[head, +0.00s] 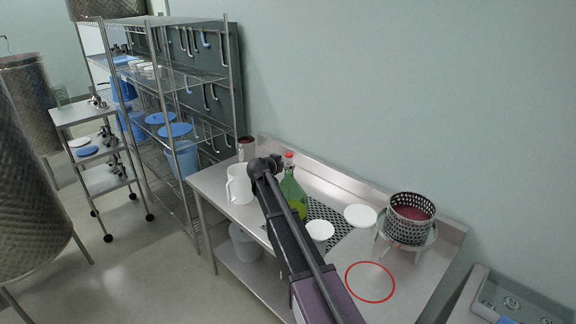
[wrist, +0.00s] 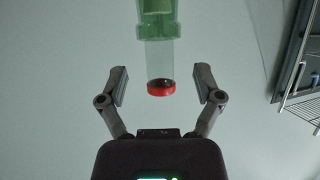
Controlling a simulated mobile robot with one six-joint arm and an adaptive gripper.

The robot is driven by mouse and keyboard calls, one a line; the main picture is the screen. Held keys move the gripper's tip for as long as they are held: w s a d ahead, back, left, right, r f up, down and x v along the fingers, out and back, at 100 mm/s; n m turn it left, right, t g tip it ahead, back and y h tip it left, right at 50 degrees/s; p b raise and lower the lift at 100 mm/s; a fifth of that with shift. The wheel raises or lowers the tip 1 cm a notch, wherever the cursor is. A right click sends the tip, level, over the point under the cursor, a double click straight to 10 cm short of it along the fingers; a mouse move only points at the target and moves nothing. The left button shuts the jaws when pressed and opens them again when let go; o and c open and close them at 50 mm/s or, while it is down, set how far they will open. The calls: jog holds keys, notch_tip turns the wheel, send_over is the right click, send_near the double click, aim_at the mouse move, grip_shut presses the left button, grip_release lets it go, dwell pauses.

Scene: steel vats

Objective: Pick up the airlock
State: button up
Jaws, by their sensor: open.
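The airlock looks like a clear tube with a red cap, standing in the neck of a green bottle (head: 292,193). In the head view the airlock (head: 288,155) tops the bottle on the steel table. In the wrist view the airlock (wrist: 160,58) hangs cap-down in the picture, with the green bottle neck (wrist: 158,22) above it. My gripper (head: 273,164) is at the bottle's upper left in the head view. In the wrist view my gripper (wrist: 161,80) is open and empty, its fingers apart on either side of the red-capped end, with gaps on both sides.
A white jug (head: 240,186) stands left of the bottle. A perforated basket (head: 409,218) stands at the right, with white discs (head: 360,215) nearby. A red ring (head: 370,282) lies on the table's front right. A wire shelf (head: 185,80) stands at the left; the wall is behind.

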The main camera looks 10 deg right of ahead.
aim_at(287, 163)
jog(key=shift+b+x, duration=0.55)
jog(key=shift+x, duration=1.3)
jog(key=shift+s, duration=0.1)
jog(key=c, duration=1)
